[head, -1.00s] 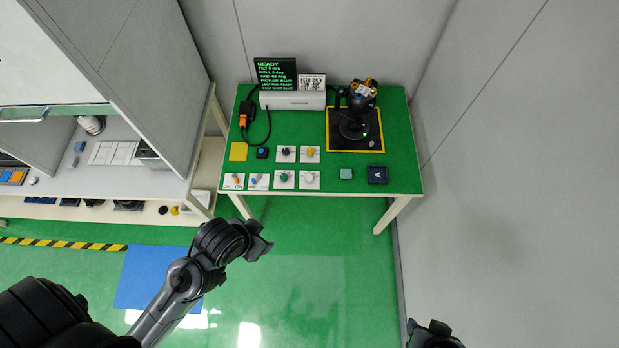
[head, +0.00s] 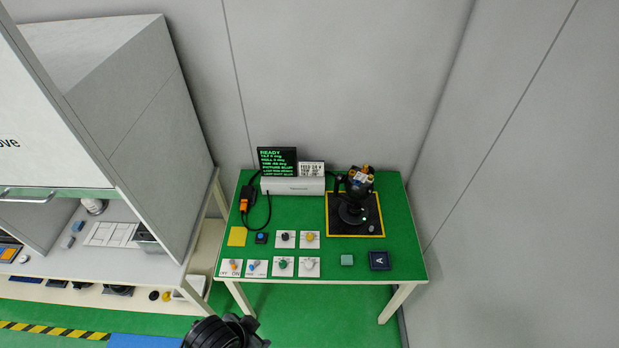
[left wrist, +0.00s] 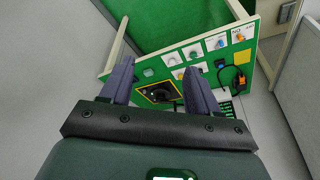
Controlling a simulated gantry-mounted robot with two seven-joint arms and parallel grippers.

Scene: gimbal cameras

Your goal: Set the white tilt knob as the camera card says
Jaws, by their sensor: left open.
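The white tilt knob (head: 309,264) sits on a white plate at the right end of the front row on the green table (head: 340,271). It also shows small in the left wrist view (left wrist: 173,59); its pointer setting is too small to tell. Which item is the camera card is unclear: a small printed card (head: 312,168) stands beside a dark screen (head: 277,161) with green text, READY on top. A black camera-like device (head: 357,184) stands on a yellow-edged black pad. My left gripper (left wrist: 157,82) is open and empty, short of the table; the head view shows only part of that arm.
Beside the white knob are a green knob (head: 283,263) and two small switches, with black and yellow (head: 309,236) knobs behind. A pale green block (head: 347,260) and a dark plate marked A (head: 379,260) lie to its right. A grey cabinet (head: 130,130) stands left; walls bound the back and right.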

